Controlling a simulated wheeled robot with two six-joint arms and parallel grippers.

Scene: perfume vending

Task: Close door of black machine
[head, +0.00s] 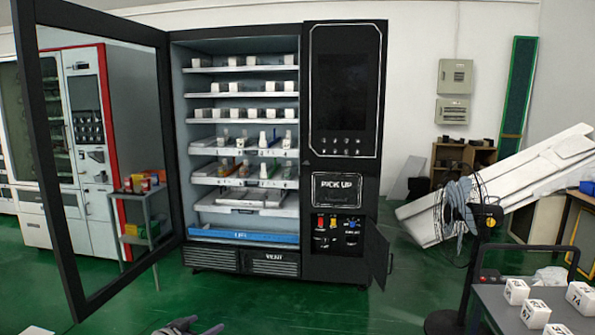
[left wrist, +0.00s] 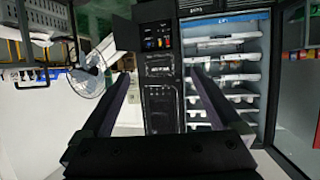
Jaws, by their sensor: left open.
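The black machine (head: 345,100) stands in the middle of the head view. Its large glass door (head: 50,165) is swung wide open to the left, showing shelves of small white boxes and bottles. A small lower door (head: 377,252) at its bottom right also stands open. My left gripper (head: 190,327) shows at the bottom edge of the head view, low in front of the machine and apart from both doors. In the left wrist view its fingers (left wrist: 161,74) are spread and empty, with the machine (left wrist: 160,105) beyond, upside down. My right gripper is not in view.
A small cart (head: 140,222) and a white-and-red machine (head: 88,130) show through and beside the glass door. A fan (head: 488,215) stands right of the machine. A table with white boxes (head: 535,313) is at the lower right. The green floor before the machine is clear.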

